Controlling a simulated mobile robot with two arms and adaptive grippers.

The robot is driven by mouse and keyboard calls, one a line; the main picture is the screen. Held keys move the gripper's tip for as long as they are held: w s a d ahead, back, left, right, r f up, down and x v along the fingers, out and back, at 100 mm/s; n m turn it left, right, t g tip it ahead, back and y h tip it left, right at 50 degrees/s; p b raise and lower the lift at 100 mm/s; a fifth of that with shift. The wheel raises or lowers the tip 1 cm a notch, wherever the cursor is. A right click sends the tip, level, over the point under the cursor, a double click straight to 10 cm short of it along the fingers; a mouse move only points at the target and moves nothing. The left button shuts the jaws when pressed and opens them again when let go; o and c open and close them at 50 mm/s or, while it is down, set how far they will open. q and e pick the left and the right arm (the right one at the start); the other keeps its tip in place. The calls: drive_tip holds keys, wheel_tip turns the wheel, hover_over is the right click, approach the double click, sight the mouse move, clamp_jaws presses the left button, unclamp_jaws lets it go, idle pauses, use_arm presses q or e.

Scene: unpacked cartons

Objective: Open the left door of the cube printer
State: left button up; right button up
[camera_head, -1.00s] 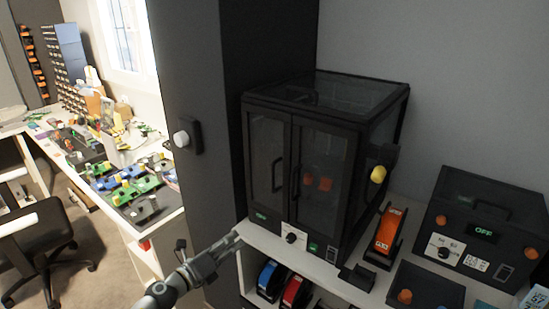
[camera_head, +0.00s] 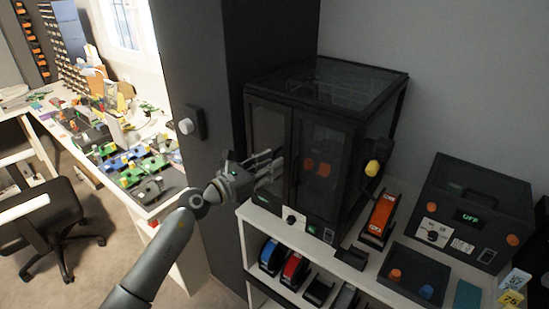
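The cube printer (camera_head: 325,195) is a black box with dark glass panels on a white shelf, its two front doors shut. Its left door (camera_head: 267,120) is partly hidden by my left gripper (camera_head: 272,166). The right door (camera_head: 322,165) has a dark handle near the middle seam. My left gripper is in front of the left door, its fingers apart and pointing right toward the handle area between the doors. I cannot tell whether the fingers touch the handle. I see nothing between them. My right gripper is not in view.
Right of the printer are an orange device (camera_head: 380,215) and a black OFF box (camera_head: 475,205). A cluttered workbench (camera_head: 171,207) and an office chair (camera_head: 45,215) are at the left.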

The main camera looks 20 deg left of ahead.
use_arm(q)
drive_tip(key=shift+x, duration=1)
drive_tip(key=shift+a, duration=0.1)
clamp_jaws()
